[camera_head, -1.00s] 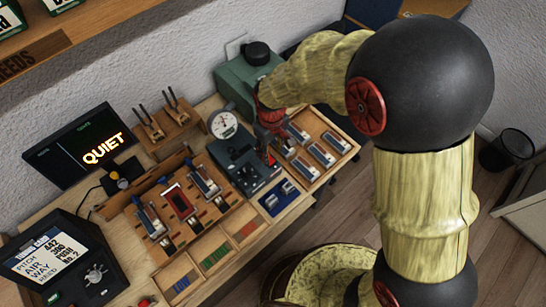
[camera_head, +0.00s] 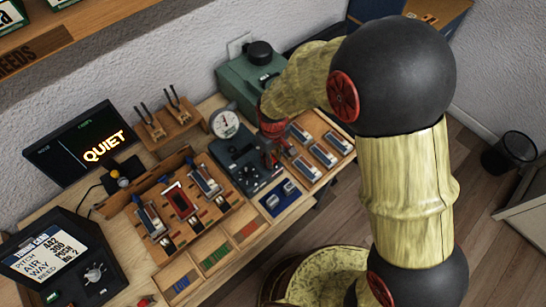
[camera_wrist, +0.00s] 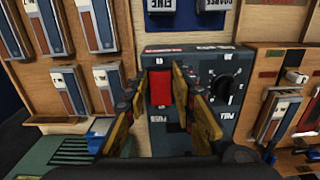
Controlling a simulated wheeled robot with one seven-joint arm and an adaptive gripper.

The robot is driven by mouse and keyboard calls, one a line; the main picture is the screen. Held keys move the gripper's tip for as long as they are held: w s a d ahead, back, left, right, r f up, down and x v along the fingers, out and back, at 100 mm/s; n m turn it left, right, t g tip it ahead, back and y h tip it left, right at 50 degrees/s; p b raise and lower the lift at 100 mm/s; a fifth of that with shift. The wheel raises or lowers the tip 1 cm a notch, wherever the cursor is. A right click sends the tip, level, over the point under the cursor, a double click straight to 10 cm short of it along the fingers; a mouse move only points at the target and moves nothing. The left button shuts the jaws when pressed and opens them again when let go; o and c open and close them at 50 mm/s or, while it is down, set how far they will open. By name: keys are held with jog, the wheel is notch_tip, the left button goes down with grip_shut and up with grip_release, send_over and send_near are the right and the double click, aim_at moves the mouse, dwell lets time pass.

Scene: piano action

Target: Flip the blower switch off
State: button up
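A red switch (camera_wrist: 160,88) sits on a dark blue-grey control panel (camera_wrist: 193,62), beside a black round knob (camera_wrist: 223,89). The lettering around the switch is too small to read. My gripper (camera_wrist: 158,92) is open, with one yellow-and-black finger on each side of the red switch. I cannot tell whether either finger touches it. In the head view my gripper (camera_head: 269,157) is over the right side of the same panel (camera_head: 228,152), and the red switch is hidden behind it.
A green box (camera_head: 243,84) with a black knob stands behind the panel, close to my arm. A round gauge (camera_head: 224,123) rises at the panel's back. Wooden trays with reed parts (camera_head: 318,149) flank the panel. A lit sign (camera_head: 84,145) reads QUIET.

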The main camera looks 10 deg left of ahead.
grip_shut()
jog(key=shift+r, duration=0.1)
jog(key=shift+w+a+r+g+h+p, duration=0.1)
jog(key=shift+a+r+g+h+p, duration=0.2)
jog(key=shift+p, duration=0.75)
jog(key=shift+w+f+g+h+p, duration=0.2)
jog(key=shift+g+h+p, duration=0.55)
jog(key=shift+p, duration=0.3)
jog(key=shift+o, duration=2.4)
grip_release()
